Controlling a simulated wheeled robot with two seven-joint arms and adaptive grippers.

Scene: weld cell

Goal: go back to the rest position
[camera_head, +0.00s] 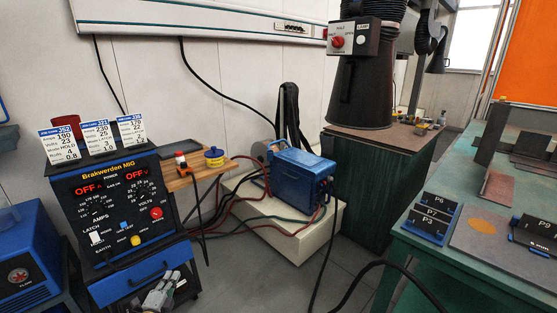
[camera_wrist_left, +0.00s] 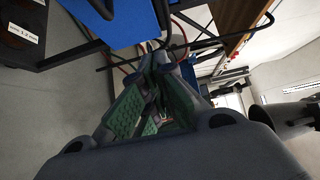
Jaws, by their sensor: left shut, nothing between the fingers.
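My left gripper (camera_head: 163,290) is low at the bottom left of the head view, in front of the dark cabinet under the welder panel. It is shut and holds nothing. In the left wrist view its green-padded fingers (camera_wrist_left: 157,62) meet at their tips, with the floor and cables behind. The black and blue welder (camera_head: 115,205) stands just above and left of the gripper, with red OFF displays, knobs and buttons. Three job cards (camera_head: 95,138) stand on its top. My right gripper is not in view.
A wooden shelf (camera_head: 190,178) with small items is right of the welder. A blue power unit (camera_head: 298,178) sits on a pale plinth with cables around it. A green table (camera_head: 455,262) with black labelled blocks (camera_head: 430,222) is at right. Grey floor (camera_head: 265,270) lies between.

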